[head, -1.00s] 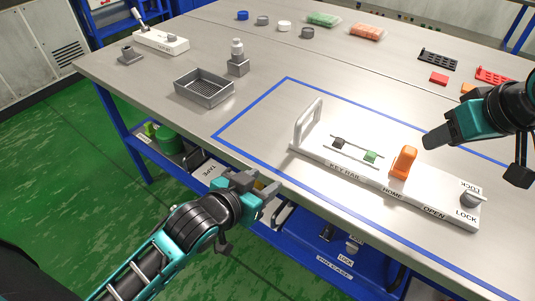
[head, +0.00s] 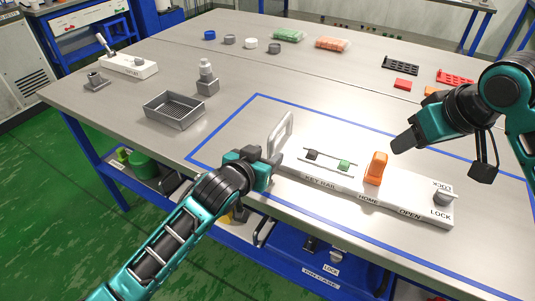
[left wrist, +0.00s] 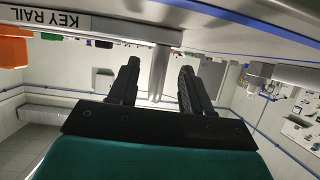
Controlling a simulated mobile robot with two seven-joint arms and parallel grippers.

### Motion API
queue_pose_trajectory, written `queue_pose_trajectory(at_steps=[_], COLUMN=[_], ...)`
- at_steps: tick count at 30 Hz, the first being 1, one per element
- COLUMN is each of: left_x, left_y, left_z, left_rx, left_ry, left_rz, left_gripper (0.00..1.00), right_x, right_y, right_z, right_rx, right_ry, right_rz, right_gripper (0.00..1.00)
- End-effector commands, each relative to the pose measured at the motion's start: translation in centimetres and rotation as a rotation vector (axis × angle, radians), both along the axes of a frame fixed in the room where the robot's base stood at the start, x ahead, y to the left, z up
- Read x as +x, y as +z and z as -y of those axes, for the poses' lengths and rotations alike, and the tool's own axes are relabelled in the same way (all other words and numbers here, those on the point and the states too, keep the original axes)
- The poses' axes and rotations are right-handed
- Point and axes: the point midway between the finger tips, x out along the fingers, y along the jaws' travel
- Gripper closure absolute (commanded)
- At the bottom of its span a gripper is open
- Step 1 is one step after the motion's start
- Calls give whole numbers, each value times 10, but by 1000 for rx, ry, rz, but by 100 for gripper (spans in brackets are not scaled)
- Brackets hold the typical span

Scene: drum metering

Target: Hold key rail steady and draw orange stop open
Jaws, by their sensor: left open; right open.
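The white key rail (head: 330,181) lies inside the blue outline, with an upright handle (head: 283,128) at its left end. The orange stop (head: 376,168) stands upright on the rail, by the HOME label and left of OPEN. My left gripper (head: 276,164) is open just in front of the handle. In the left wrist view, the handle post (left wrist: 159,70) shows in the gap between the open fingers (left wrist: 158,82); I cannot tell whether it is fully between them. My right gripper (head: 400,146) is open and empty, right of the orange stop and above the table.
A grey LOCK knob (head: 443,197) stands at the rail's right end. A black slider (head: 312,155) and a green slider (head: 344,165) sit on a thin rod behind the rail's front edge. A grey tray (head: 174,111) stands to the left.

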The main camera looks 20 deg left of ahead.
Motion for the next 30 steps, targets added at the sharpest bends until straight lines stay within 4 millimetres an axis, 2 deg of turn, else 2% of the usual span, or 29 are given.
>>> queue_pose_trajectory(at_steps=[6, 15, 30], left_x=[14, 15, 15], left_y=[-6, -6, -7], left_z=[3, 3, 3], left_rx=[0, 0, 0], left_ry=[0, 0, 0], left_rz=[-1, 0, -1], left_gripper=[51, 51, 98], right_x=[0, 0, 0], right_y=[0, 0, 0], right_z=[0, 0, 0], right_rx=[0, 0, 0], right_ry=[0, 0, 0], right_rz=[0, 0, 0], right_gripper=[57, 57, 57])
